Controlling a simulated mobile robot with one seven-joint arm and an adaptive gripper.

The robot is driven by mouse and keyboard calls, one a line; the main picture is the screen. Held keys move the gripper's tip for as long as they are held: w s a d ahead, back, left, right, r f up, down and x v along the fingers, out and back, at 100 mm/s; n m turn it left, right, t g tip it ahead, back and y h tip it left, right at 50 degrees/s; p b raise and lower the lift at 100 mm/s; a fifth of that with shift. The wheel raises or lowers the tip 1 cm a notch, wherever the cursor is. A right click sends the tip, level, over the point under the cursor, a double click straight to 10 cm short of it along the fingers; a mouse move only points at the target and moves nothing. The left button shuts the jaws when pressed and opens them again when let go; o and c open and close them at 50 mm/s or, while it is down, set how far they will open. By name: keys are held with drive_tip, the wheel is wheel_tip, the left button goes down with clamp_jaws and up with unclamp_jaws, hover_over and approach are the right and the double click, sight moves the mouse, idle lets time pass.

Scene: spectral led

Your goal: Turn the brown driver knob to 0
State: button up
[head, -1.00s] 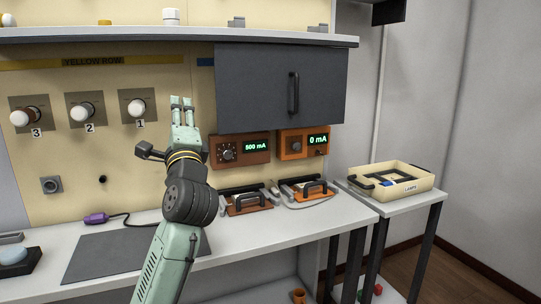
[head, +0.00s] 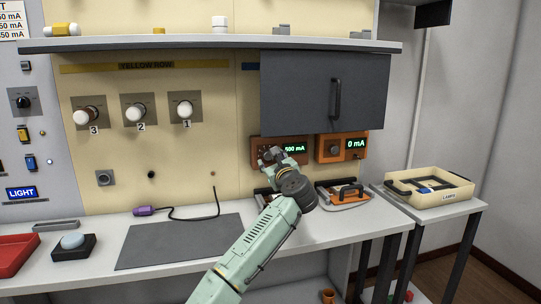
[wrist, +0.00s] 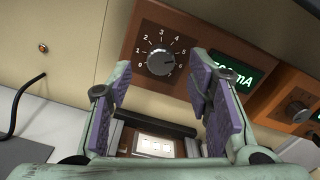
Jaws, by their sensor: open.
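The brown driver (head: 257,146) is on the wall panel below the grey cabinet, and its green display reads 500 mA. Its dark round knob (wrist: 161,61) shows in the wrist view inside a white scale from 0 to 7. The knob's pointer seems to face the 7 side, at the right. My gripper (head: 271,155) is in front of this driver and hides most of the knob in the head view. In the wrist view my gripper (wrist: 160,68) is open, with one purple-padded finger either side of the knob, nearer the camera. Nothing is between the fingers.
An orange driver (head: 326,148) reading 0 mA is just right. Handled devices (head: 345,194) stand on the bench below. The grey cabinet (head: 310,95) overhangs above. A cream lamps tray (head: 455,187) stands on the right side table. A dark mat (head: 180,242) lies left.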

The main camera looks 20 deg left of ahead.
sight(268, 155)
drive_tip(key=shift+x, duration=1.5)
clamp_jaws()
